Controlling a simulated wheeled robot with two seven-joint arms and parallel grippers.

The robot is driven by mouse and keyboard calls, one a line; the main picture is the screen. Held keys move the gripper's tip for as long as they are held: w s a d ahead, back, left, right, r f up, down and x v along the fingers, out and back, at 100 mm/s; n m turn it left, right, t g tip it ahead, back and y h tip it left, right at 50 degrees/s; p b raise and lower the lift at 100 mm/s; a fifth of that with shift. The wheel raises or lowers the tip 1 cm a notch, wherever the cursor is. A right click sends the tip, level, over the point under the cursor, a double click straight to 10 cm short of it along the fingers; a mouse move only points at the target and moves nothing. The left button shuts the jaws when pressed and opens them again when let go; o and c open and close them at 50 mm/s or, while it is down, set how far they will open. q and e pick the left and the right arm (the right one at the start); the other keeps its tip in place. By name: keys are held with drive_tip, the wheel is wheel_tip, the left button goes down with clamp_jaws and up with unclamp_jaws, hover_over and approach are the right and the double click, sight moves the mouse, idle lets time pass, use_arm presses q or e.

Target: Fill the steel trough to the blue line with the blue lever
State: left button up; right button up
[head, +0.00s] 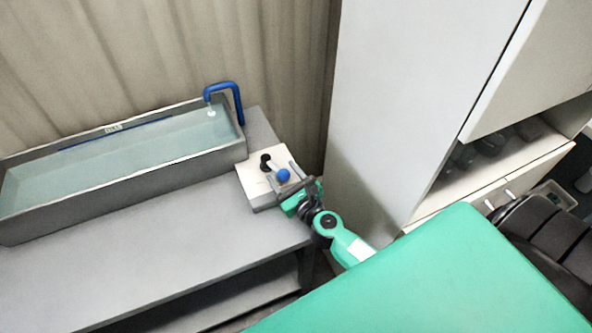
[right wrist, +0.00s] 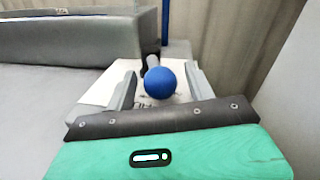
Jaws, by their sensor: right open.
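The steel trough (head: 120,184) stands on the bench at the left and holds clear water (head: 120,150). A blue line (head: 140,126) with a small label runs along its inner back wall, and the water surface looks close below it. A blue spout (head: 226,88) bends over the right end, with a white spot on the water beneath it. The blue lever's ball knob (head: 283,175) is on a pale control box (head: 249,178). My right gripper (right wrist: 161,78) is open, its fingers on either side of the blue knob (right wrist: 160,83), with gaps visible. My left gripper is not in view.
A tall white cabinet (head: 390,100) rises right of the bench, close to my right arm. The grey bench top (head: 150,250) before the trough is clear.

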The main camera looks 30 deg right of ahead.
drive_tip(key=s+b, duration=0.1)
drive_tip(key=s, duration=0.3)
drive_tip(key=s+b, duration=0.1)
drive_tip(key=s, duration=0.2)
drive_tip(key=s+b, duration=0.2)
drive_tip(key=s, duration=0.2)
drive_tip(key=shift+s+d+f, duration=0.2)
drive_tip(key=shift+s+d, duration=0.05)
drive_tip(key=shift+s, duration=0.1)
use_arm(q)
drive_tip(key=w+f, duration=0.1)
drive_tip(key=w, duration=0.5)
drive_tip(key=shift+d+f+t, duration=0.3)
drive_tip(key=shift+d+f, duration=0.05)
use_arm(e)
drive_tip(key=shift+s+d+r, duration=0.1)
drive_tip(key=shift+s+r, duration=0.1)
drive_tip(key=shift+s, duration=0.6)
drive_tip(key=shift+c, duration=0.4)
